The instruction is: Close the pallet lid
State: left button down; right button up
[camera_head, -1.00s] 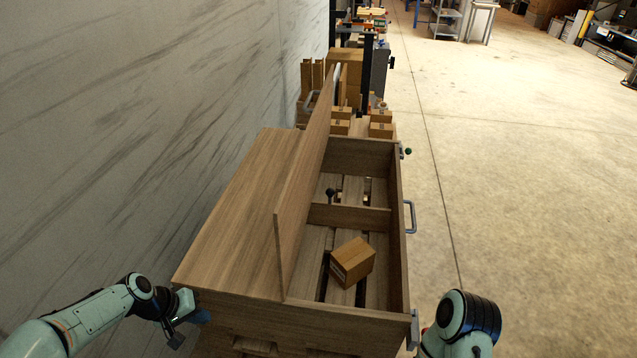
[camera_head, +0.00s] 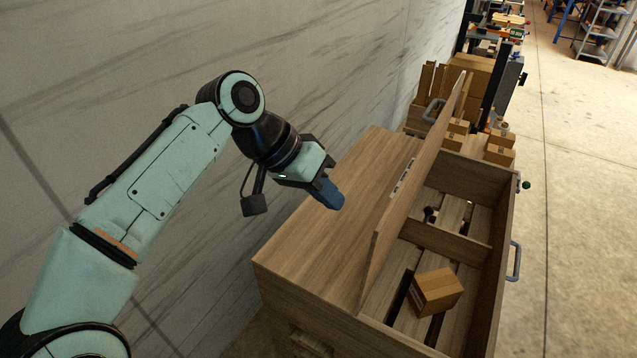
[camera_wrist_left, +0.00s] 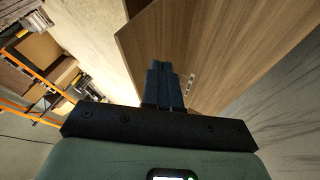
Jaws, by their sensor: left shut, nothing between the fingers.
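The wooden pallet box (camera_head: 490,275) stands at the lower right of the head view. Its lid (camera_head: 412,200) is up, a wooden panel standing steeply along the inner edge of the box's flat top. My left gripper (camera_head: 332,196) is shut and empty, above the flat top and to the left of the lid. In the left wrist view the shut blue fingers (camera_wrist_left: 164,82) show in front of the wooden lid panel (camera_wrist_left: 205,45). I cannot tell from this whether they touch it. My right gripper is not in view.
A cardboard box (camera_head: 436,291) lies inside the open compartment, with a divider (camera_head: 445,243) behind it. The flat wooden top (camera_head: 330,235) is bare. A marble-patterned wall (camera_head: 340,60) runs close along the left. More cardboard boxes stand beyond the pallet box.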

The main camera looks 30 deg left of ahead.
pick_arm(q)
jog(key=w+d+f, duration=0.1)
jog(key=d+f, duration=0.1)
jog(key=d, duration=0.3)
jog(key=shift+w+d+f, duration=0.25)
jog(key=shift+d+f, duration=0.05)
jog(key=shift+f, duration=0.1)
